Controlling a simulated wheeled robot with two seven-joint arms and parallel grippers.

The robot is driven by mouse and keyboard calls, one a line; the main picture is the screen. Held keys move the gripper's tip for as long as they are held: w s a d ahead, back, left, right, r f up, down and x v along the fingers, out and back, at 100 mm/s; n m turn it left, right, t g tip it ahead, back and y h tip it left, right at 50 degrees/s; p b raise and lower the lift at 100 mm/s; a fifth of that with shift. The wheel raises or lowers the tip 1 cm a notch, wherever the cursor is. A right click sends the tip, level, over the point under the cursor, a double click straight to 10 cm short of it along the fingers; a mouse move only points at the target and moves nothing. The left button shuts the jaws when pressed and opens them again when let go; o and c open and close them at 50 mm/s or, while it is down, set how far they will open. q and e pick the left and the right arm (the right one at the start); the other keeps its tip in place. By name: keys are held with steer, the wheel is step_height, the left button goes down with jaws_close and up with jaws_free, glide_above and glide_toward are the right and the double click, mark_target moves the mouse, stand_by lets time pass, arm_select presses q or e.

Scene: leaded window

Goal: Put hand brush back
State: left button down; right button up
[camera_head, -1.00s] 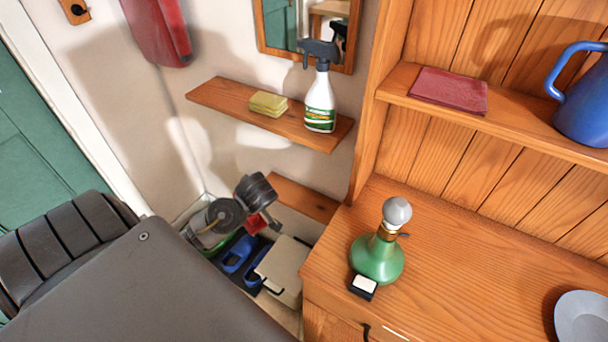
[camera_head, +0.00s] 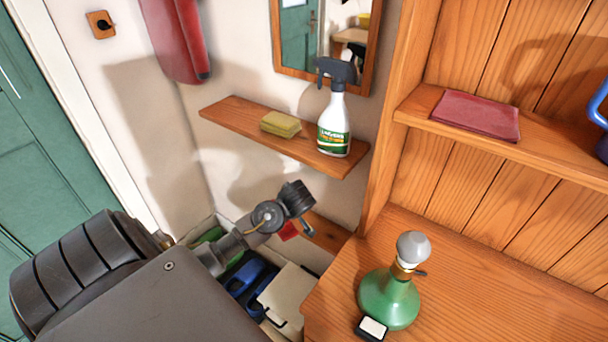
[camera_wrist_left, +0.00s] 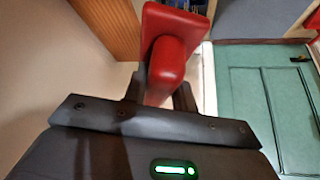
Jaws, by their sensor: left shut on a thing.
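The hand brush (camera_wrist_left: 165,60) is red and sits between the two dark fingers of my left gripper (camera_wrist_left: 159,92) in the left wrist view. The gripper is shut on it. Its bristles cannot be made out. In the head view my left wrist hides the fingers and most of the brush; only a small red patch (camera_head: 288,231) shows just below the wrist, in front of a low wooden ledge (camera_head: 328,233). My right gripper is in neither view.
A wall shelf (camera_head: 225,115) above my wrist holds a yellow sponge (camera_head: 281,124) and a spray bottle (camera_head: 334,125). Below are blue items (camera_head: 250,277) and a beige box (camera_head: 290,297). A green bottle (camera_head: 388,298) stands on the cabinet at right. A red thing (camera_head: 172,40) hangs on the wall.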

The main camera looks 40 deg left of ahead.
arm_select(q)
steer(key=w+a, duration=0.1)
steer(key=w, duration=1)
step_height(320, 180, down, 6)
steer(key=shift+a+f, duration=0.1)
steer(key=shift+a, duration=0.05)
steer(key=shift+w+f+p, duration=0.15)
steer(key=shift+f+p, duration=0.2)
steer(key=shift+f, duration=0.05)
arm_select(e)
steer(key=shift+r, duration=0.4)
arm_select(q)
steer(key=shift+f, duration=0.15)
steer(key=c, duration=1.1)
jaws_free()
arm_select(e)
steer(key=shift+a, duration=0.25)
